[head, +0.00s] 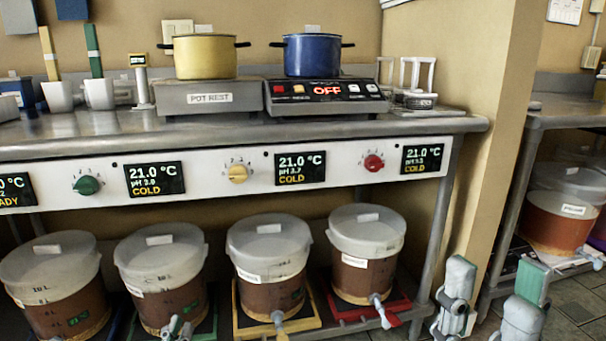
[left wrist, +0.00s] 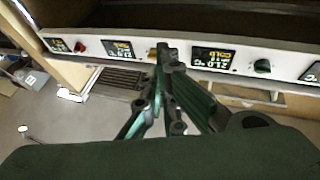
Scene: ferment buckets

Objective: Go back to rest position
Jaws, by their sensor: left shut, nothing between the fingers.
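My left gripper (head: 178,328) shows at the bottom edge of the head view, in front of the second bucket from the left. In the left wrist view my left gripper (left wrist: 165,55) has its fingers together and holds nothing. The white panel strip with displays and knobs lies beyond its fingertips there. Grey and green parts of my right arm (head: 524,310) stand at the lower right of the head view. I cannot make out the state of my right gripper's fingers.
Several lidded buckets (head: 268,255) stand under the steel bench (head: 60,140), with taps facing me. On the bench are a yellow pot (head: 205,57) on the pot rest and a blue pot (head: 312,55) on a hotplate reading OFF. A wall corner (head: 505,80) is at right.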

